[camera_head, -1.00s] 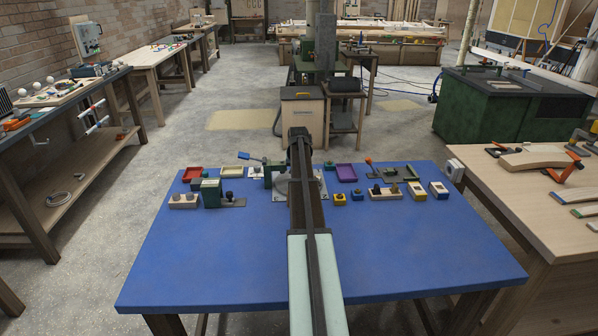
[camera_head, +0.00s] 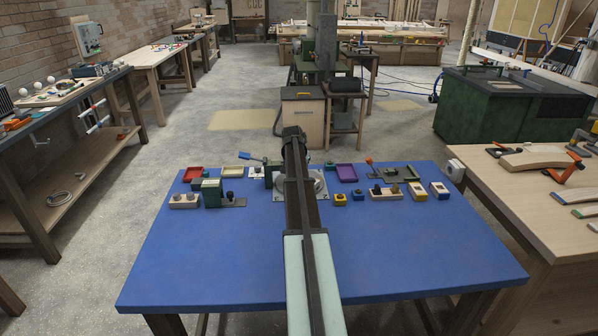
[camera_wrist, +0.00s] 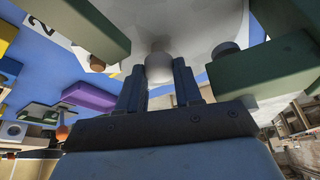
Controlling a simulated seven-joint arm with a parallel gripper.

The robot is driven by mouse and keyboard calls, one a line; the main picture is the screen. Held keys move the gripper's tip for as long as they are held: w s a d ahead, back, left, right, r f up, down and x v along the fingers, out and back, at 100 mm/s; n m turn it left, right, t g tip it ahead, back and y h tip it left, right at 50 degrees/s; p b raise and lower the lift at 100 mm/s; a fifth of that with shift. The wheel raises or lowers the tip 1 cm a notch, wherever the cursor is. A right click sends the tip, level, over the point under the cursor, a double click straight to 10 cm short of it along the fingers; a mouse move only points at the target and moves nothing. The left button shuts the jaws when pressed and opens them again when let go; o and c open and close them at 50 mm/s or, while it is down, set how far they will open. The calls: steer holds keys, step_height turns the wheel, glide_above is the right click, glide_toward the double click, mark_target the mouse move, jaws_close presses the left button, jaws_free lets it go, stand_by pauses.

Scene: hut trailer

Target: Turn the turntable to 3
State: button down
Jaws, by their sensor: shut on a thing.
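The turntable (camera_head: 320,184) is a pale grey disc at the back middle of the blue table, partly hidden behind my arm in the head view. In the wrist view its pale disc (camera_wrist: 205,22) fills the top middle. My gripper (camera_wrist: 159,78) has its two dark blue fingers shut on a rounded grey knob (camera_wrist: 158,66) at the disc's edge. A white label with a black 2 (camera_wrist: 40,24) lies on the blue surface at the upper left of the wrist view. No label 3 can be made out. My gripper is hidden in the head view.
A green block-like fixture (camera_head: 211,192) stands left of the turntable. A purple tray (camera_head: 346,173) and several small blocks stand to its right. Green parts (camera_wrist: 275,65) flank my fingers closely in the wrist view. The front of the blue table (camera_head: 220,265) is clear.

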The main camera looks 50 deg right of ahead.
stand_by(0.3)
steer(key=c, duration=0.8)
jaws_free()
steer(key=shift+o, duration=0.2)
steer(key=n+t, duration=0.1)
steer(key=n, duration=0.1)
steer(key=shift+n+y, duration=0.3)
steer(key=shift+n, duration=0.1)
steer(key=n, duration=0.2)
steer(key=n+t+y, duration=0.1)
steer(key=n, duration=0.2)
steer(key=shift+s+d+y, duration=0.1)
steer(key=shift+d+y, duration=0.1)
steer(key=shift+y, duration=0.1)
steer(key=v, duration=1.4)
steer(key=w+a+r+n+h, duration=0.1)
steer(key=w+a+r+n, duration=0.1)
steer(key=w+a, duration=0.7)
steer(key=w+a+r+n+h, duration=0.2)
steer(key=w+a+n, duration=0.1)
steer(key=w+a, duration=0.6)
steer(key=shift+w+a+t+h, duration=0.3)
steer(key=shift+w+t, duration=0.1)
steer(key=shift+w, duration=0.2)
